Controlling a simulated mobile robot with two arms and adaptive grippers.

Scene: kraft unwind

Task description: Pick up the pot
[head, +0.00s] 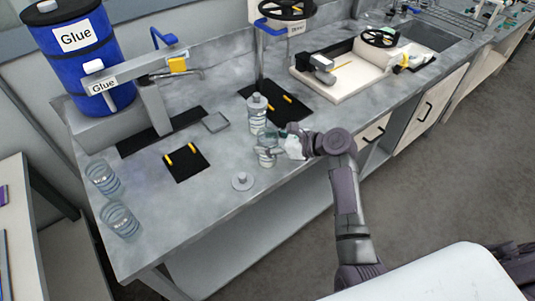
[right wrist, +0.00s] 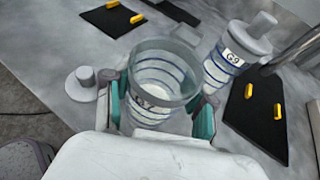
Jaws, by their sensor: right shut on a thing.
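The pot is a clear open glass jar with blue bands and a label. In the head view the pot (head: 266,159) is at the counter's front edge, partly hidden by my right gripper (head: 272,145). In the right wrist view the pot (right wrist: 163,72) sits between the teal-padded fingers of my right gripper (right wrist: 160,110), which is shut on it. The pot looks upright and has no lid. I cannot tell whether its base touches the counter. My left gripper is not in view.
A grey lid (head: 242,181) lies left of the pot. A lidded jar (head: 257,115) labelled G9 stands just behind. Two open jars (head: 102,178) (head: 120,222) stand at the left. A blue glue drum (head: 75,50) is at the back left. A black mat (head: 187,165) lies nearby.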

